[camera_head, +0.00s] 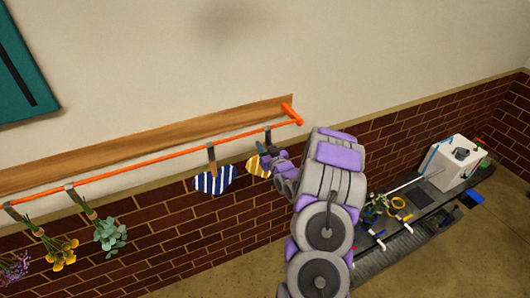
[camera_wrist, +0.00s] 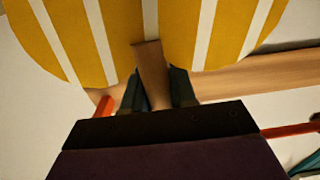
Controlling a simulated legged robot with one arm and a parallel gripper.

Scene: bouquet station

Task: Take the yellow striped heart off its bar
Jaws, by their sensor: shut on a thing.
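The yellow and white striped heart (camera_head: 254,167) is at the right end of the orange bar (camera_head: 140,163), just below a dark hanger (camera_head: 267,133). In the wrist view the heart (camera_wrist: 95,45) fills the top, with a brown strap (camera_wrist: 150,70) at its notch. My gripper (camera_head: 267,159) reaches the heart from the right. In the wrist view its two dark fingers (camera_wrist: 157,90) are shut on the strap from both sides. The arm and small size hide whether the strap still touches the hanger.
A blue and white striped heart (camera_head: 215,180) hangs close to the left. Flower bunches (camera_head: 62,252) and greenery (camera_head: 110,236) hang farther left. A wooden rail (camera_head: 160,142) runs along the wall behind the bar. A dark bench (camera_head: 420,205) with a white box (camera_head: 455,163) stands at right.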

